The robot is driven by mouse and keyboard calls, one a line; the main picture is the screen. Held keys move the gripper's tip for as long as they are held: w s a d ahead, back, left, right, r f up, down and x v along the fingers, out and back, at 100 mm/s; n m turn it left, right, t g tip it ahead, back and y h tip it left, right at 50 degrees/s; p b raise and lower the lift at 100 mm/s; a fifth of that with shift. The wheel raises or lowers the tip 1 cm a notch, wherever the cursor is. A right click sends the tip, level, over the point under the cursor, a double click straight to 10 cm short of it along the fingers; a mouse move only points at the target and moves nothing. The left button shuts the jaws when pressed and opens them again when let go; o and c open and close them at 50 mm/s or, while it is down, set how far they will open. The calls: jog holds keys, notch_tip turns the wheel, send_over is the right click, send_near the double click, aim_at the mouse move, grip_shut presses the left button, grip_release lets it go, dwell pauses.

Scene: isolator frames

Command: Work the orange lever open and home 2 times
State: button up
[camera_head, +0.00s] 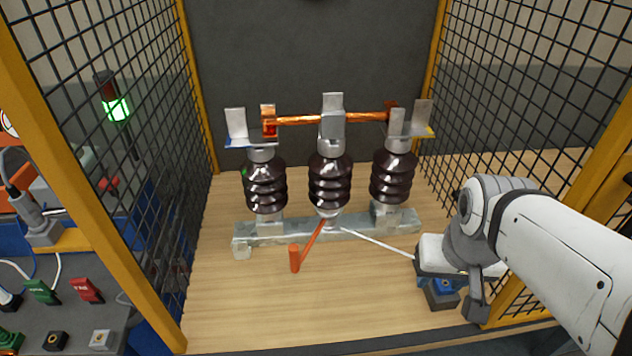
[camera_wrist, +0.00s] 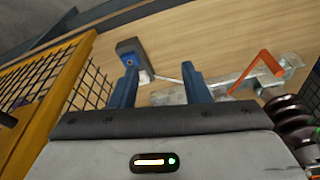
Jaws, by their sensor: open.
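The orange lever (camera_head: 295,258) sticks out toward me from the foot of the middle insulator (camera_head: 330,180), its grip upright at the front left of the base beam. In the wrist view the lever (camera_wrist: 262,66) is at the upper right, apart from my fingers. A copper bar (camera_head: 300,120) spans the tops of the insulators, its ends at the left and right contacts; how firmly they seat I cannot tell. My gripper (camera_wrist: 162,82) is open with nothing between its blue fingers. In the head view it hangs at the right, well right of the lever.
A thin white rod (camera_head: 378,243) runs from the middle insulator's foot toward a dark-and-blue box (camera_wrist: 130,47). Yellow-framed mesh walls (camera_head: 150,90) stand on both sides. A green-lit lamp (camera_head: 117,110) shows at left. The wooden floor around the lever is clear.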

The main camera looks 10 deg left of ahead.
jog(key=w+a+n+g+p, duration=0.1)
jog(key=w+a+n+p, duration=0.15)
jog(key=w+a, duration=0.45)
jog(key=n+g+p, duration=0.2)
jog(key=n+p, duration=0.1)
jog(key=n, duration=0.4)
send_over(294, 256)
jog(key=w, duration=0.1)
notch_tip(294, 256, down, 9)
jog(key=shift+w+r, duration=0.1)
jog(key=shift+r, duration=0.05)
jog(key=shift+a+f, duration=0.2)
jog(key=shift+f, duration=0.1)
notch_tip(294, 256, down, 7)
jog(key=shift+f+p, duration=0.15)
jog(key=shift+p, duration=0.3)
jog(key=shift+c, duration=0.5)
grip_shut()
